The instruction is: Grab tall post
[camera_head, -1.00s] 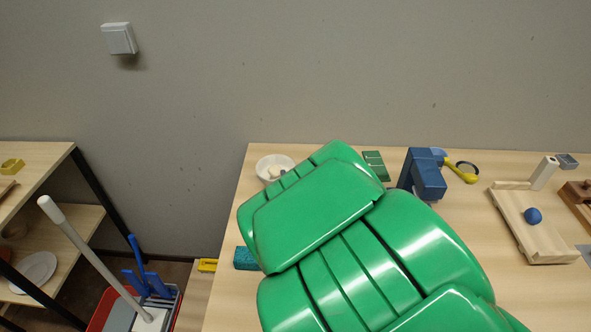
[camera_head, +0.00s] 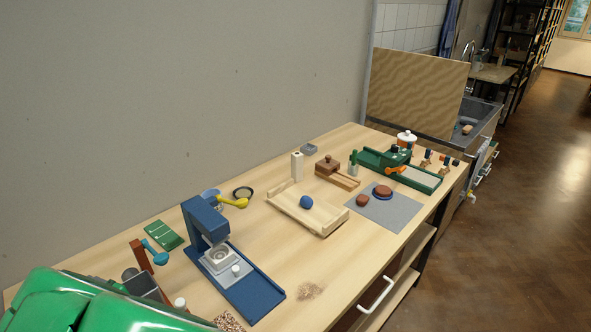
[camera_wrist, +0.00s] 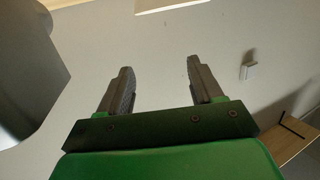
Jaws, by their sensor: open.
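A pale upright wooden post (camera_head: 297,167) stands at the back corner of a light wooden tray (camera_head: 322,226). A shorter-looking reddish-brown upright piece (camera_head: 141,256) stands near the left end of the table, beside a light-blue item. I cannot tell for certain which is the tall post. My gripper (camera_wrist: 163,85) is open in the wrist view, with nothing between its two dark fingers. It faces the grey wall, away from both posts. In the head view my green arm fills the lower left corner; the fingers do not show there.
A blue press-like stand (camera_head: 206,222) is left of the tray. A blue ball (camera_head: 306,202) lies in the tray. A brown wooden block (camera_head: 327,166), a grey mat (camera_head: 400,213) and a green device (camera_head: 420,178) are to its right. The front middle of the table is mostly clear.

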